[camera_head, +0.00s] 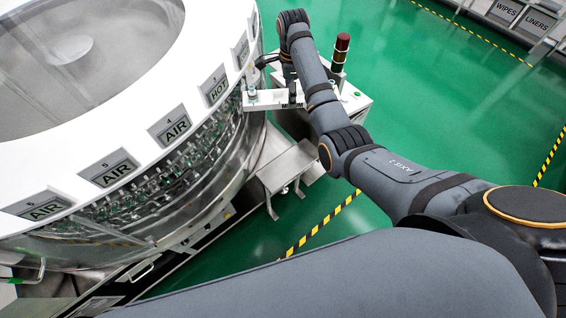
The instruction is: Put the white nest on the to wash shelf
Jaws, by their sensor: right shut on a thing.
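My right arm reaches from the lower right up to the top middle, then bends down. My right gripper (287,80) is at its end, beside the washer's rim, and is shut on the white nest. The white nest (270,99) is a narrow white plate with small upright fittings, one near each end. It shows between the washer and a light-coloured cabinet; whether it touches either cannot be told. The fingertips are small and partly hidden. My left gripper is out of view. No shelf labelled "to wash" can be read.
The round washer (185,105) with numbered AIR and HOT labels fills the left. A cabinet (352,103) bears a red signal light (341,48). A metal step (290,168) stands below the nest. Shelving marked WIPES and LINERS (538,24) is at upper right. Green floor is open.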

